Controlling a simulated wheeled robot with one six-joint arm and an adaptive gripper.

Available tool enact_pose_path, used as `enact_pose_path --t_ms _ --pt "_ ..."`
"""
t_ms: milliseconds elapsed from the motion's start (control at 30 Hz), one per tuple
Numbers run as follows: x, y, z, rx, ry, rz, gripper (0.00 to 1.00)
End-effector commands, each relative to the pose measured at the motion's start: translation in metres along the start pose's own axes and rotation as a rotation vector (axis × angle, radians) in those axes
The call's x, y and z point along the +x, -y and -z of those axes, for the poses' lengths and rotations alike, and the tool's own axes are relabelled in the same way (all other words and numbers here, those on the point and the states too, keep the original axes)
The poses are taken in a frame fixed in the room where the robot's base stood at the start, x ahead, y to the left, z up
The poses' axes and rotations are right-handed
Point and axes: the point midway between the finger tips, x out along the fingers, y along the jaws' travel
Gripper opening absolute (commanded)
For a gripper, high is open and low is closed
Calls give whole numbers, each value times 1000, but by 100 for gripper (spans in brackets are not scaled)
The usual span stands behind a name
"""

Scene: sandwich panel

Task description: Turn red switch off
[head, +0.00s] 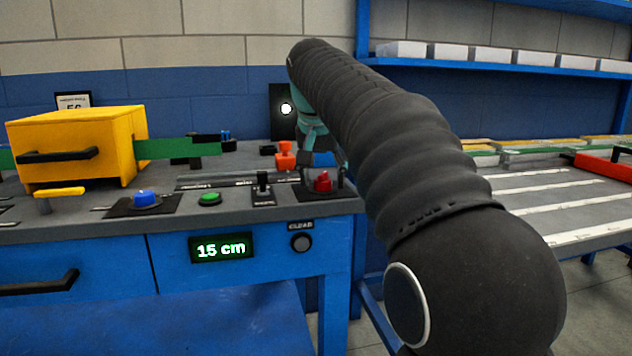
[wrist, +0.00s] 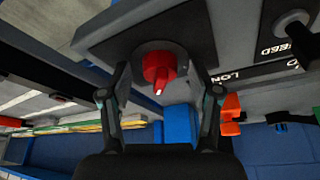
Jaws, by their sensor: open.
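The red switch (head: 323,181) is a red rotary knob on a dark plate near the right end of the blue workbench. In the wrist view the red switch (wrist: 159,72) lies between and just beyond my two fingers, its white-tipped pointer toward the lower middle. My gripper (wrist: 160,96) is open, one finger on each side of the knob, with visible gaps and nothing held. In the head view my gripper (head: 325,160) is over the knob, partly hidden by my arm.
A green button (head: 209,199), a blue knob (head: 146,199) and a black lever (head: 263,183) stand left of the red switch. A yellow box (head: 75,145) is at far left. A display (head: 221,248) reads 15 cm. A blue block (wrist: 181,123) and an orange piece (wrist: 230,115) are nearby.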

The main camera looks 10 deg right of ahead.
Motion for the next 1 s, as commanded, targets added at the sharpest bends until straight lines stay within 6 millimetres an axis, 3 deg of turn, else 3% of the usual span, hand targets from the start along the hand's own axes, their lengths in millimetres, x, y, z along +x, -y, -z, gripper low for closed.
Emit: enact_pose_path --t_ms 333,567,600,633,700,1000 --pt "3 0 0 0 0 0 60" --pt "3 0 0 0 0 0 3" --pt "3 0 0 0 0 0 3" --pt "0 17 -7 -8 0 2 3" --pt "1 8 -3 -5 0 4 3" --pt "1 3 0 -75 0 36 3"
